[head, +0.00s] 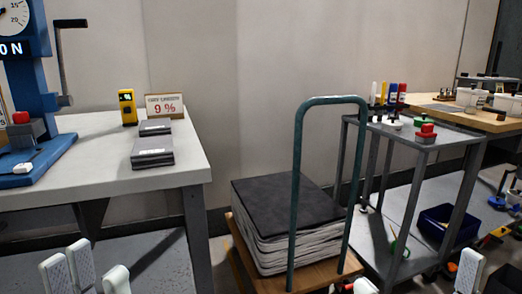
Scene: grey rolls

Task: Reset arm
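My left gripper (90,270) is at the bottom left, in front of the white table. Its white fingers stand up apart, with nothing seen between them, and its lower part is cut off by the picture's edge. My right gripper (418,278) is low at the bottom right, in front of the grey cart. Only its white fingertips show, wide apart with nothing seen between them. Neither gripper visibly touches anything. Most of both arms is out of view.
The white table (105,172) holds a blue press (30,95), grey stacks (153,152), a yellow device (128,106) and a "9 %" sign (165,105). A trolley (262,284) carries stacked dark sheets (285,205). A grey shelf cart (437,139) stands right.

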